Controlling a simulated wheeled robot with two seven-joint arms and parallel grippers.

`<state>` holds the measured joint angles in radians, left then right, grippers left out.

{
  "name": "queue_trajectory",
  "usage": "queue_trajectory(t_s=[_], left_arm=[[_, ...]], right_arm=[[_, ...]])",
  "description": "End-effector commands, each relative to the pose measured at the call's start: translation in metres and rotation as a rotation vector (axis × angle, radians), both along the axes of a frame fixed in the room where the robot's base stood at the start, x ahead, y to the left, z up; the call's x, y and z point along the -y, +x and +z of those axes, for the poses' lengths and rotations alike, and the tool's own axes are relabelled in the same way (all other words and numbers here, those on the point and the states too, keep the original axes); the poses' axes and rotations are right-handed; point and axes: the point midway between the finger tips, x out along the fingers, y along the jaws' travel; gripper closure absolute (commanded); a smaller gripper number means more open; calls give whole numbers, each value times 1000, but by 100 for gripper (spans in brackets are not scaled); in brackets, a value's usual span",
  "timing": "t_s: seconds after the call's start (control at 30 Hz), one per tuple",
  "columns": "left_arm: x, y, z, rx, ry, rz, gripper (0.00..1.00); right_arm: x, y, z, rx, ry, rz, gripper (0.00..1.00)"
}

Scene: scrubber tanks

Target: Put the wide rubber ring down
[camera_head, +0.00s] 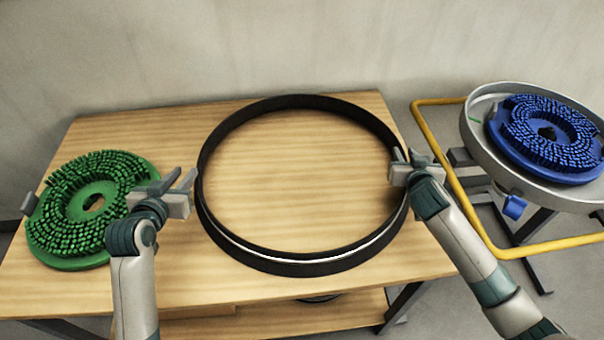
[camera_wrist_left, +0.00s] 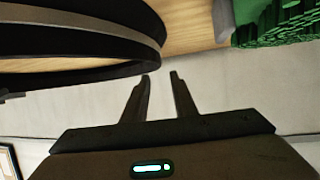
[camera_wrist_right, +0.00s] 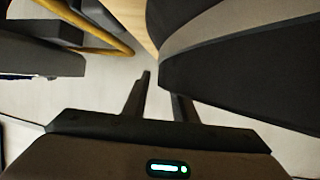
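The wide rubber ring (camera_head: 272,262) is black with a pale stripe and appears to lie flat on the wooden table (camera_head: 290,185). My left gripper (camera_head: 181,180) is open and empty, just outside the ring's left side. In the left wrist view its fingers (camera_wrist_left: 160,76) are apart with nothing between them, and the ring (camera_wrist_left: 75,35) is at upper left. My right gripper (camera_head: 405,156) is at the ring's right side. In the right wrist view its fingers (camera_wrist_right: 158,84) are apart; the ring (camera_wrist_right: 240,60) covers one fingertip, and I cannot tell whether they touch.
A green round brush (camera_head: 85,205) lies on the table's left, close to my left gripper. At the right stands a grey round pan (camera_head: 480,125) holding a blue round brush (camera_head: 548,140), with a yellow tube frame (camera_head: 455,185) around it. A wall closes off the back.

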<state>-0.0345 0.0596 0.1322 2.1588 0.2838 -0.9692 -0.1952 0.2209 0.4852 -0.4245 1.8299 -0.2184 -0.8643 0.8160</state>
Motion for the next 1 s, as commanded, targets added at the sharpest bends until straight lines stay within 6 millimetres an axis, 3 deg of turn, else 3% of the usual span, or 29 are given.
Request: queue_trajectory(t_s=[0.2, 0.67, 1.0], left_arm=[[-2, -15, 6, 0, 0, 1, 75], [-2, -16, 7, 0, 0, 1, 75], [-2, -16, 7, 0, 0, 1, 75]], right_arm=[[0, 0, 0, 0, 0, 0, 75], [0, -1, 0, 0, 0, 0, 75], [-3, -27, 10, -1, 1, 1, 75]])
